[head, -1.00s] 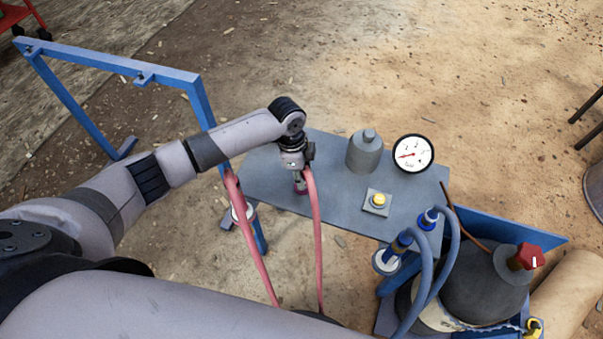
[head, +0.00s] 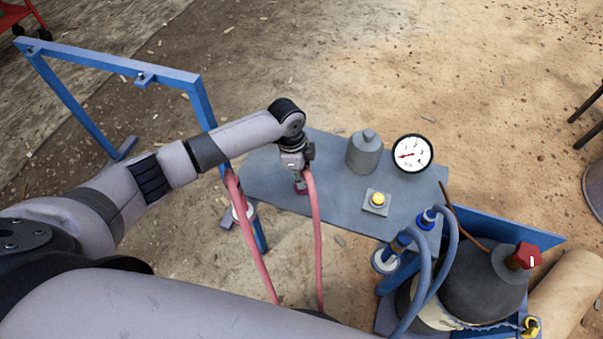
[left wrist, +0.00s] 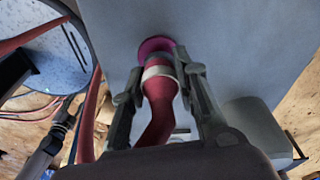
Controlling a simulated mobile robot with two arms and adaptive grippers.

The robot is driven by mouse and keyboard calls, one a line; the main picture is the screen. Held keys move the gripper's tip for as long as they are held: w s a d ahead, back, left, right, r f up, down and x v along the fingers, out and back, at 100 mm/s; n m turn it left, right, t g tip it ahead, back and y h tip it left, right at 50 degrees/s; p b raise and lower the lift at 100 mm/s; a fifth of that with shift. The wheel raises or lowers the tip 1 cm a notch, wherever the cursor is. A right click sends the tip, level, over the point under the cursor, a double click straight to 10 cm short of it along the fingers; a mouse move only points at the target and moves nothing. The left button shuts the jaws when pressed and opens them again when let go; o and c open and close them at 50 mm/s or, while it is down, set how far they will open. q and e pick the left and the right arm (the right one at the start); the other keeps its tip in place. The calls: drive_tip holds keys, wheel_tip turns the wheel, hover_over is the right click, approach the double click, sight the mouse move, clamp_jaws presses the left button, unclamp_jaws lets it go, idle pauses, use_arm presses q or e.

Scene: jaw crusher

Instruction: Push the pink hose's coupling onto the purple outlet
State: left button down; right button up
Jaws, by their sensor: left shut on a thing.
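My left gripper (head: 299,180) reaches down over the grey table plate. In the left wrist view its two fingers (left wrist: 160,80) are shut on the coupling (left wrist: 158,73) of the pink hose (left wrist: 158,115), at a pale band and reddish end. The purple outlet (left wrist: 155,46) shows as a ring on the grey surface just beyond the coupling. The coupling's end overlaps the outlet in this view; I cannot tell how far it is seated. In the head view the purple outlet (head: 302,191) is partly hidden under the gripper, and the pink hose (head: 317,240) hangs down from it. My right gripper is not in view.
The grey plate (head: 260,190) bears a grey cylinder (head: 365,155), a dial gauge (head: 412,154) and a yellow button (head: 377,199). Blue hoses (head: 445,265) and a dark tank with a red knob (head: 525,256) stand at right. A blue frame (head: 110,62) stands at left.

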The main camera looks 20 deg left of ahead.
use_arm(q)
drive_tip(key=shift+f+b, duration=0.3)
drive_tip(key=shift+f, duration=0.3)
idle(0.3)
drive_tip(key=c, duration=1.2)
unclamp_jaws()
drive_tip(key=shift+r, duration=0.1)
drive_tip(key=r, duration=0.4)
drive_tip(key=a+r, duration=0.1)
drive_tip(key=r, duration=0.2)
drive_tip(key=a+r, duration=0.1)
drive_tip(key=r, duration=0.3)
drive_tip(key=shift+r, duration=0.35)
drive_tip(key=shift+d, duration=0.1)
